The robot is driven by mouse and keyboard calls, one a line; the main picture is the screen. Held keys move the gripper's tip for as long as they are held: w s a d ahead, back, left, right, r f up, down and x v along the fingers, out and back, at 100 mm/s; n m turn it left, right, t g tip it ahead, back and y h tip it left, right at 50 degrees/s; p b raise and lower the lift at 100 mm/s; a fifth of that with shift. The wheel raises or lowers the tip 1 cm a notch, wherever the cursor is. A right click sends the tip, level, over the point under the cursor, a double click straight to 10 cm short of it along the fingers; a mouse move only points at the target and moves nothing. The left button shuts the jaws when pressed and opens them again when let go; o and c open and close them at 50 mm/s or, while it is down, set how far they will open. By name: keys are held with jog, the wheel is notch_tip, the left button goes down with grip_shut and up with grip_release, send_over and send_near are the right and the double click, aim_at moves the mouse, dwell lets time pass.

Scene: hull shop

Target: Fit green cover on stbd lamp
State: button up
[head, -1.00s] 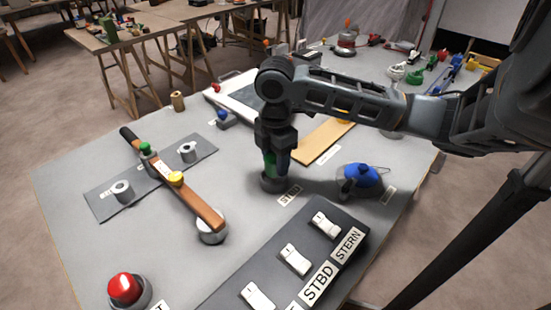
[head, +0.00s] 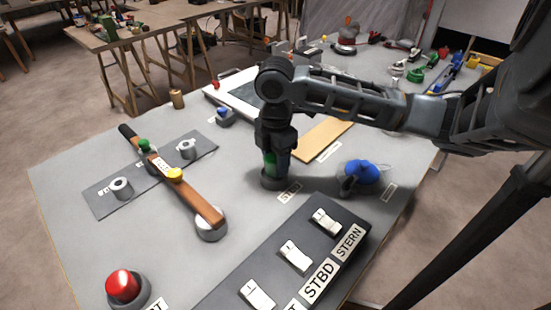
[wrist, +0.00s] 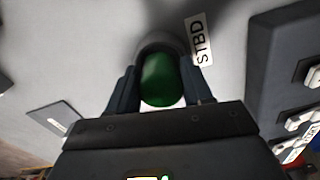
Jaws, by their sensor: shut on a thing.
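My gripper (head: 275,160) is shut on the green cover (head: 269,164), pointing straight down. The cover sits at the stbd lamp (head: 270,181), a dark round base on the grey table beside the STBD label (head: 289,193). In the wrist view, the green cover (wrist: 162,80) is between the two fingers (wrist: 160,88), with the lamp's grey rim (wrist: 160,46) curving around its far side. The cover's lower edge is hidden, so I cannot tell whether it is fully seated.
A switch box (head: 290,255) stands in front, with a red lamp (head: 124,287) at the left. A blue-topped lamp (head: 361,173) is to the right. A wooden bar (head: 185,190) lies across a dark plate on the left. A tan board (head: 323,138) lies behind.

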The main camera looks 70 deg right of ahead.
jog(key=shift+f+b, duration=0.5)
jog(key=shift+f, duration=0.15)
dwell(0.4)
jog(key=o, duration=1.1)
jog(key=shift+o, duration=0.3)
jog(key=shift+o, duration=1.4)
jog(key=shift+r, duration=0.1)
jog(key=shift+r+p, duration=3.1)
jog(key=shift+r, duration=0.9)
